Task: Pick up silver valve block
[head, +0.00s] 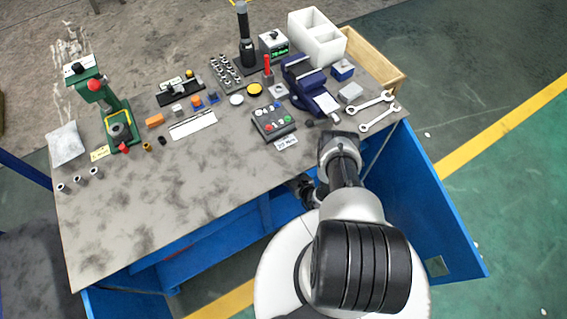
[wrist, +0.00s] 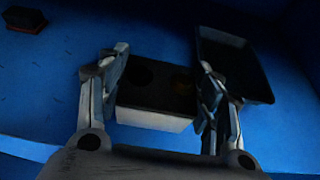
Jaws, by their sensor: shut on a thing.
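In the wrist view, my gripper (wrist: 162,85) has one finger on each side of the silver valve block (wrist: 152,119). The block has a pale front face and a dark, shaded top with two round holes. The fingers are shut on its left and right sides. The block is in a dim blue space; I cannot tell whether it touches the surface below. In the head view, my arm reaches down at the front edge of the bench, and neither the gripper tips nor this block can be made out there.
In the wrist view, a dark tray (wrist: 235,65) is close by the right finger, and a small dark and reddish item (wrist: 25,18) lies at the upper left. In the head view, the grey benchtop (head: 150,220) holds a blue vise (head: 303,82), wrenches and small parts; its front left is clear.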

